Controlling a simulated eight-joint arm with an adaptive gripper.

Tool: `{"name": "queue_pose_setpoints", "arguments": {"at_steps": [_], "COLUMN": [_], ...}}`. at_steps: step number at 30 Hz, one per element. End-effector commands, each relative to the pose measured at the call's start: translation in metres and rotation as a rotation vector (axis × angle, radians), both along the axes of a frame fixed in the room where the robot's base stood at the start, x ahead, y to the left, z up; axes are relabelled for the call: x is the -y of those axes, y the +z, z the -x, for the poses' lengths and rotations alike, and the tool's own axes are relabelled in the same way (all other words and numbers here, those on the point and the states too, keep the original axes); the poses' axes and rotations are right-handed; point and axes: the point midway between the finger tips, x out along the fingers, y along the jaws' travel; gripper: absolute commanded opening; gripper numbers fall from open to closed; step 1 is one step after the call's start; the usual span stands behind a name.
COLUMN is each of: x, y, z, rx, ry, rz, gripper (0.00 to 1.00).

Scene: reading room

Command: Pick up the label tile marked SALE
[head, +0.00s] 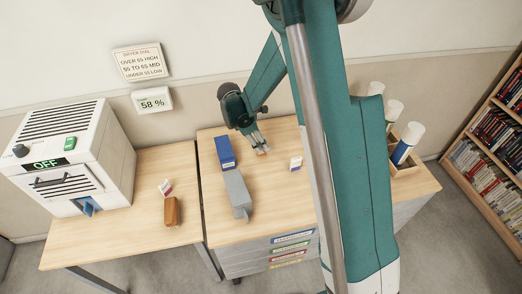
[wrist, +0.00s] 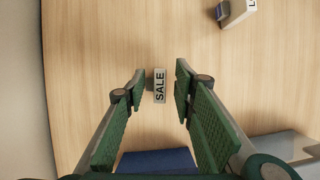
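The label tile marked SALE (wrist: 160,86) is a small pale tile with dark letters on the wooden top. In the wrist view it lies between the two green finger pads of my gripper (wrist: 160,82), with a gap on each side. My gripper is open and empty. In the head view my gripper (head: 261,144) is low over the back of the desk (head: 270,222), right of a blue box (head: 226,152). The tile is too small there to read.
A grey object (head: 238,194) lies in front of the blue box. A second small label (head: 296,164) stands to the right. The left table holds a white machine reading OFF (head: 108,150), a brown object (head: 171,211) and another label (head: 165,187). Rolls (head: 406,145) stand at the right.

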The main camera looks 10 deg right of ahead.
Motion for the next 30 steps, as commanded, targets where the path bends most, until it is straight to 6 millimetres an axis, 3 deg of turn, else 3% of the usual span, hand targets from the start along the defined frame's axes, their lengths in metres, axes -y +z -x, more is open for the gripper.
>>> {"name": "queue_pose_setpoints", "arguments": {"at_steps": [4, 10, 23, 30], "x": [0.0, 0.0, 0.0, 0.0], "y": [0.0, 0.0, 0.003, 0.019], "z": [0.0, 0.0, 0.0, 0.0], "rx": [0.0, 0.0, 0.0, 0.0], "ry": [0.0, 0.0, 0.0, 0.0], "rz": [0.0, 0.0, 0.0, 0.0], "gripper": [0.27, 0.01, 0.0, 0.0]}}
